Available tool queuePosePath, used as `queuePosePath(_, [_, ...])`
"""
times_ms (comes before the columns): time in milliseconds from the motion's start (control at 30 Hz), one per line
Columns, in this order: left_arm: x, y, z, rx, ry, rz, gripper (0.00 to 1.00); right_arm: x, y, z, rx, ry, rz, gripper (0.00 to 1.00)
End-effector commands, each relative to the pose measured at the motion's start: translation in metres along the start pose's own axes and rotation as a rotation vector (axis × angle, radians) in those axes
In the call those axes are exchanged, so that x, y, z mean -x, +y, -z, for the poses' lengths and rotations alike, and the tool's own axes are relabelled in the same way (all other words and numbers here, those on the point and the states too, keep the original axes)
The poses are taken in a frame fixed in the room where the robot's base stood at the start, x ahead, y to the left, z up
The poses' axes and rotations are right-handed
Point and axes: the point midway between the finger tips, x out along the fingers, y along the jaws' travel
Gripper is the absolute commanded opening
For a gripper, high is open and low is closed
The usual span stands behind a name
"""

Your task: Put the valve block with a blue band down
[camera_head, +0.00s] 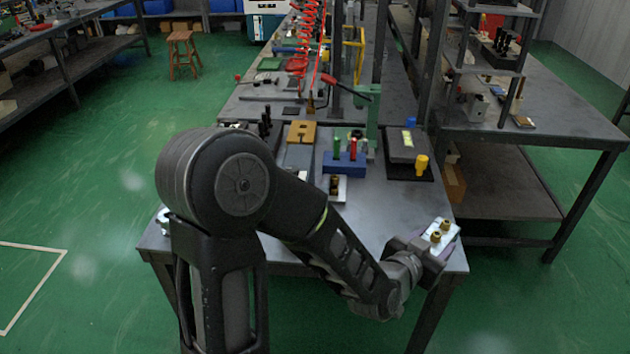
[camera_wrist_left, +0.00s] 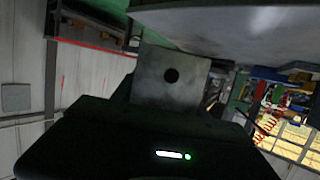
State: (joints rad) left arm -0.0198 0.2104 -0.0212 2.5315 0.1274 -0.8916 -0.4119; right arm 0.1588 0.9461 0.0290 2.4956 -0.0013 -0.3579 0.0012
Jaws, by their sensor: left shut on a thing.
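A pale valve block with two brass fittings (camera_head: 436,231) is at the front right corner of the workbench in the head view. My left gripper (camera_head: 437,246) is shut on it, and the fittings point up. I cannot make out a blue band on it; a purple edge shows beside it. In the left wrist view a grey block face with a dark round hole (camera_wrist_left: 171,75) is just beyond the gripper body. I cannot tell whether the block touches the bench. Another small block with a dark and brass fitting (camera_head: 337,187) stands on the bench. My right gripper is not in view.
The dark workbench (camera_head: 385,215) is bare between my forearm and the held block. Behind are a blue holder (camera_head: 344,163) with coloured handles, a dark plate with a yellow fitting (camera_head: 422,165), and a tan plate (camera_head: 301,132). The bench's right edge is close to the block.

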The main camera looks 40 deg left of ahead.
Motion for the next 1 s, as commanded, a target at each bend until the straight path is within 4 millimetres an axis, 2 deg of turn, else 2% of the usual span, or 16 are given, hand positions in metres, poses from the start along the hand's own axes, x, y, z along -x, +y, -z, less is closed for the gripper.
queuePosePath(400, [0.0, -0.001, 0.004, 0.0, 0.008, 0.001, 0.0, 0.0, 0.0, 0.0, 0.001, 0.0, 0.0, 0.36])
queuePosePath(567, [-0.004, -0.015, 0.013, 0.005, 0.011, 0.017, 0.0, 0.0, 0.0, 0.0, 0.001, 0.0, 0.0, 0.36])
queuePosePath(667, [-0.009, -0.038, 0.029, 0.011, 0.013, 0.04, 0.0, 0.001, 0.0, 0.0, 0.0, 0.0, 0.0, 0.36])
queuePosePath(767, [-0.012, -0.072, 0.049, 0.021, 0.015, 0.074, 0.0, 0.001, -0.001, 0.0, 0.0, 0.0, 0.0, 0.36])
queuePosePath(1000, [0.001, -0.172, 0.096, 0.049, 0.013, 0.175, 0.0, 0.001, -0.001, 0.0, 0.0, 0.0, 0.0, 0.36])
